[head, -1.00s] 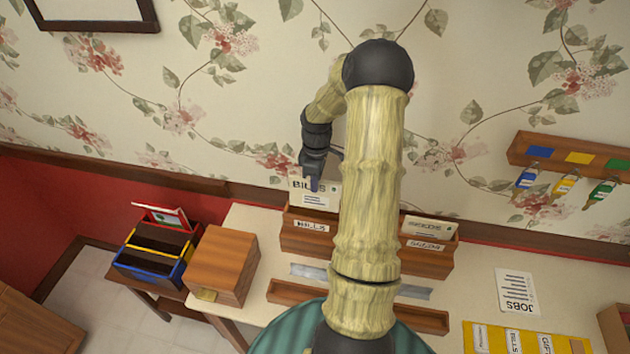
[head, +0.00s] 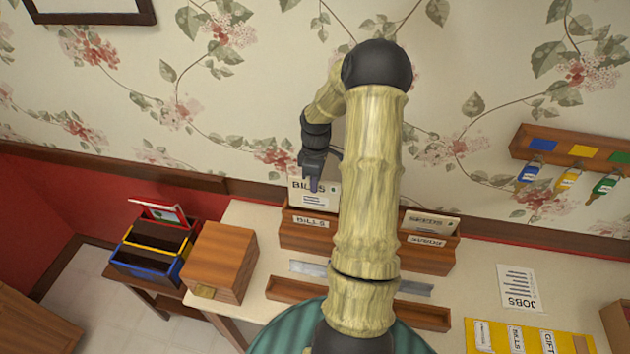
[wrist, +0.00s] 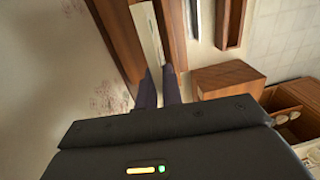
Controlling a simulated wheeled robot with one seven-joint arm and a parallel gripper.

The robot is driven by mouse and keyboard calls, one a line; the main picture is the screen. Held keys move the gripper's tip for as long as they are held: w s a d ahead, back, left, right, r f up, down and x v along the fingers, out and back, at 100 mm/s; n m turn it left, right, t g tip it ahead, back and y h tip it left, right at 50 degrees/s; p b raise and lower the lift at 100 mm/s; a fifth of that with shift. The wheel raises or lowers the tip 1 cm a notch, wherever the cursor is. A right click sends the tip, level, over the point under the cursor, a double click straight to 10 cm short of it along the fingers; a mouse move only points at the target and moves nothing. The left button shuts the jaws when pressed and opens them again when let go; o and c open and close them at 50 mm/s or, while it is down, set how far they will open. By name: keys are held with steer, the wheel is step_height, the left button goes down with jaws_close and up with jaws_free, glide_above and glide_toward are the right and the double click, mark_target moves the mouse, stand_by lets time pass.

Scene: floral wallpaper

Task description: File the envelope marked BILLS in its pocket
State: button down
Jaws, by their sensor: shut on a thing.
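The white envelope marked BILLS (head: 322,199) stands upright at the left pocket of the wooden letter rack, its top above the pocket's front. That pocket carries a BILLS label (head: 311,221). My gripper (head: 314,183) is shut on the envelope's top edge from above. In the wrist view the dark fingers (wrist: 158,88) pinch the pale envelope (wrist: 148,40) edge-on beside the brown rack (wrist: 177,38). How deep its lower edge sits is hidden by the pocket front. My arm hides the middle of the rack.
Another envelope stands in the right pocket (head: 430,241). A wooden box (head: 221,262) sits left of the rack, and a long tray (head: 424,317) lies in front. A JOBS sheet (head: 518,288) and a yellow organiser (head: 530,340) lie right. Key hooks (head: 562,150) hang on the wall.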

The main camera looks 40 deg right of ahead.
steer(key=shift+f+b, duration=1.05)
steer(key=shift+f, duration=1.05)
steer(key=c, duration=1.5)
jaws_free()
steer(key=r+b, duration=0.1)
steer(key=r, duration=0.4)
steer(key=d+r+b, duration=0.1)
steer(key=r, duration=0.5)
steer(key=w+r+b, duration=0.1)
steer(key=r, duration=0.5)
steer(key=shift+d+r, duration=0.15)
steer(key=shift+d, duration=0.05)
